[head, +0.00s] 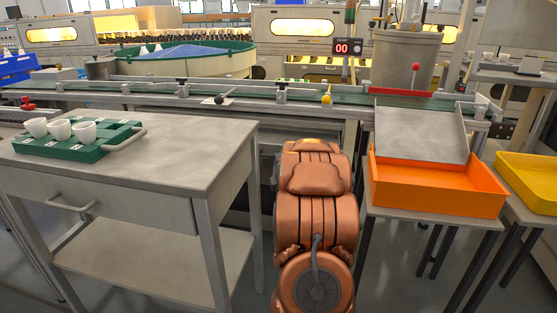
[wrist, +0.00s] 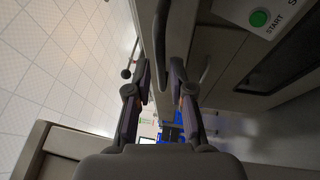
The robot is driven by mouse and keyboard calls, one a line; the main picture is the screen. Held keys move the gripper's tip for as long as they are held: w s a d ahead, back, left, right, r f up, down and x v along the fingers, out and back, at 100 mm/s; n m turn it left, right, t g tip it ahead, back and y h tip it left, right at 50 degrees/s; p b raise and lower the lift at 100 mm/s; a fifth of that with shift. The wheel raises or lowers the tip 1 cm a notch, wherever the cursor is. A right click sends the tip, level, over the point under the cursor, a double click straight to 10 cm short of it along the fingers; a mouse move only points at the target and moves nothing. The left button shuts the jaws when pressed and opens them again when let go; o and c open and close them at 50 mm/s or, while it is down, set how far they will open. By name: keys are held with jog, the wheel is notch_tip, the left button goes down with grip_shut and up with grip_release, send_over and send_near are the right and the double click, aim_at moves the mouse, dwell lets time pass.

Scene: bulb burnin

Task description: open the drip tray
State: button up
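In the wrist view my gripper (wrist: 160,88) has its two dark fingers apart, with a narrow gap between them. A dark curved bar (wrist: 161,35), which looks like a handle, runs down from the top edge into this gap. I cannot tell whether the fingers touch it. No drip tray can be made out for certain in either view; I cannot tell if the bar belongs to it. My gripper does not show in the head view, where my copper-coloured arm fills the lower middle.
A grey panel with a green START button (wrist: 258,18) and a ball-ended lever (wrist: 126,73) are near my gripper. The head view shows a workbench (head: 190,130) with a green cup tray (head: 75,150), a conveyor (head: 255,98), an orange bin (head: 435,195) and a yellow bin (head: 530,185).

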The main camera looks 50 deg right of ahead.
jog(key=v, duration=0.4)
jog(key=shift+s+a+f, duration=0.1)
jog(key=shift+s+a, duration=0.05)
jog(key=shift+s, duration=0.05)
dwell(0.4)
